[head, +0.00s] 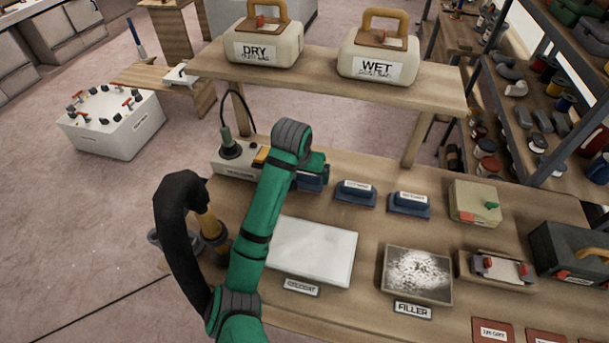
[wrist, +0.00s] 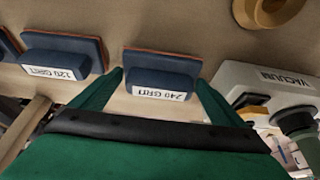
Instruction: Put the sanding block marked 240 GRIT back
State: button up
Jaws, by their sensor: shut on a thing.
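The sanding block marked 240 GRIT (wrist: 160,73) is dark blue with a white label and a brownish lower edge. In the wrist view it sits between the two green fingers of my gripper (wrist: 160,84), which is shut on it. In the head view my gripper (head: 314,168) is at the left end of a row of blue blocks, and the held block (head: 312,184) is mostly hidden by my arm. It is at or just above the bench top; I cannot tell if it touches. The block marked 120 GRIT (wrist: 62,62) is beside it.
The vacuum box (wrist: 262,85) stands close on the other side. Two more blue blocks (head: 355,193) (head: 408,204) lie to the right on the bench. A white board (head: 312,250) and a filler tray (head: 387,272) lie in front. A shelf (head: 330,88) overhangs behind.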

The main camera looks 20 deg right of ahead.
jog(key=shift+s+f, duration=0.1)
jog(key=shift+f, duration=0.15)
jog(key=shift+f, duration=0.15)
jog(key=o, duration=0.7)
